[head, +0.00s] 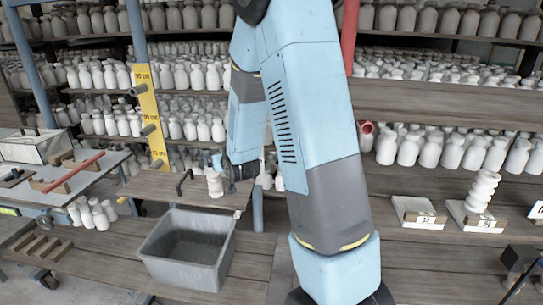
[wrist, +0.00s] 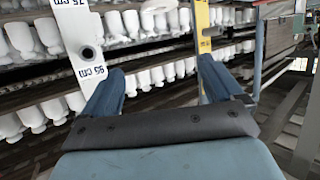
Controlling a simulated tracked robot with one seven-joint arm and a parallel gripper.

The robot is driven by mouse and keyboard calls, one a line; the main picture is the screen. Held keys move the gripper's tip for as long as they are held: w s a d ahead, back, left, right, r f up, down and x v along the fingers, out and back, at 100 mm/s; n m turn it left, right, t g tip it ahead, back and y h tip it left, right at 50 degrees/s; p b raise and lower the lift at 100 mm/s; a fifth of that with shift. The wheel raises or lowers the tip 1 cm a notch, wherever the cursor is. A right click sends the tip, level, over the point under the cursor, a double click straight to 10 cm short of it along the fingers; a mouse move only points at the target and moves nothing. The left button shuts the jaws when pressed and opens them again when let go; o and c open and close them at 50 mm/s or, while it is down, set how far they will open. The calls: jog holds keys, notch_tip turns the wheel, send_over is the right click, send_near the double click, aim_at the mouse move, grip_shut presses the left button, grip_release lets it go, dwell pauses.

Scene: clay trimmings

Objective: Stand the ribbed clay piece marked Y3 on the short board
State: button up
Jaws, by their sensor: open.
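A pale ribbed clay piece (head: 215,184) stands upright on a brown wooden top at the middle left of the head view. A second ribbed clay piece (head: 482,191) stands at the right, on a white board (head: 458,213) with a label. A shorter-looking white board (head: 412,204) with a label lies just left of it. The labels are too small to read, so I cannot tell which piece is Y3. My gripper (wrist: 160,78) is open, with nothing visible between its blue fingers. In the head view my gripper (head: 228,166) is close beside the left ribbed piece; contact is unclear.
A grey bin (head: 187,250) stands below the brown top. Shelves of white bottles fill the back. A yellow measuring post (head: 150,115) rises behind the brown top. A table with a red bar (head: 75,172) is at left. My arm hides the middle.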

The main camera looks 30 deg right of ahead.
jog(key=s+r+g, duration=0.2)
jog(key=s+r, duration=0.3)
jog(key=r, duration=0.2)
jog(key=s+r+g, duration=0.2)
jog(key=s+r, duration=0.1)
jog(key=s, duration=0.7)
jog(key=s+r+g, duration=0.2)
jog(key=s+r, duration=0.2)
jog(key=s, duration=0.7)
jog(key=s+r+g, duration=0.2)
jog(key=s+r, duration=0.1)
jog(key=s, duration=0.7)
jog(key=shift+s+d+r+g, duration=0.2)
jog(key=shift+s+r+g, duration=0.1)
jog(key=shift+r, duration=0.1)
jog(key=shift+w, duration=0.1)
